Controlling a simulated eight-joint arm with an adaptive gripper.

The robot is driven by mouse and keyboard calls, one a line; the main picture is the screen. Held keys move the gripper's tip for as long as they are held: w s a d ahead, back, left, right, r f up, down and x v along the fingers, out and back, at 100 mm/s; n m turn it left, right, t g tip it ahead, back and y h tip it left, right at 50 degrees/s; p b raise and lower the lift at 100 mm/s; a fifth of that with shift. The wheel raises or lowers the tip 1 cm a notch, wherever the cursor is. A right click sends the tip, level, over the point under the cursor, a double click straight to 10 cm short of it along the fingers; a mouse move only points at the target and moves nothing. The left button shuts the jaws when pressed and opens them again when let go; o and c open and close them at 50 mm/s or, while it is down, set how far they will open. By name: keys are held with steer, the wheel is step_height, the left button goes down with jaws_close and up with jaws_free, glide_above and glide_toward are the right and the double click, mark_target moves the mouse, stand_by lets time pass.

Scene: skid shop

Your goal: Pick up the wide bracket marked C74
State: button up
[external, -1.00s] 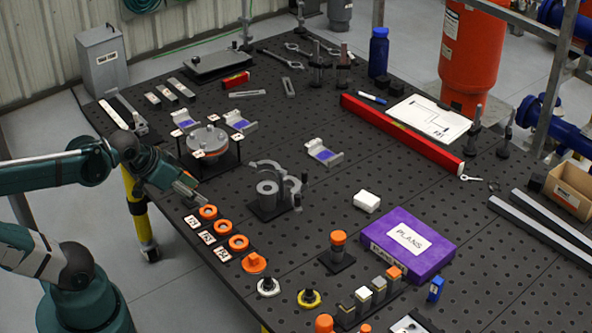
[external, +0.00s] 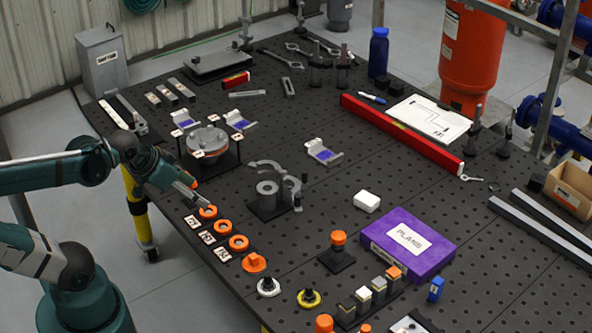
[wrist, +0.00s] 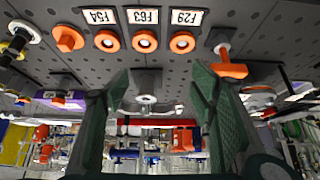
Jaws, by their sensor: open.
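Three grey brackets with purple faces show in the external view: one bracket (external: 184,118) and a second bracket (external: 240,121) beside the round flange stand, and a third bracket (external: 323,153) alone further right. I cannot read a C74 mark on any of them, and cannot tell which is the wide one. My gripper (external: 203,198) is at the table's left edge, just above the orange rings and in front of the flange stand, apart from all the brackets. In the wrist view my gripper (wrist: 160,98) is open, with nothing held between its fingers.
The flange stand (external: 208,140) and a grey cylinder on a black base (external: 267,192) stand near my gripper. Orange rings (external: 238,243) with labels line the near edge. A purple PLANS box (external: 408,244) and white block (external: 367,201) lie right. Bare table surrounds the third bracket.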

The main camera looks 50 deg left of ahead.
steer(key=shift+r, duration=0.1)
stand_by(0.3)
steer(key=w+a+r+n+g+p, duration=0.1)
steer(key=w+a+r+n+p, duration=0.1)
steer(key=w+a+r, duration=0.3)
steer(key=w+a+r+n+g+p, duration=0.1)
steer(key=w+r+n+p, duration=0.15)
steer(key=w, duration=0.45)
steer(key=n+g+p, duration=0.5)
steer(key=n+p, duration=0.4)
steer(key=n, duration=0.6)
glide_above(239, 124)
step_height(239, 124, down, 13)
steer(key=shift+w+a+r, duration=0.1)
steer(key=shift+a+r, duration=0.05)
steer(key=shift+r, duration=0.05)
steer(key=shift+f, duration=0.1)
steer(key=shift+f, duration=1.2)
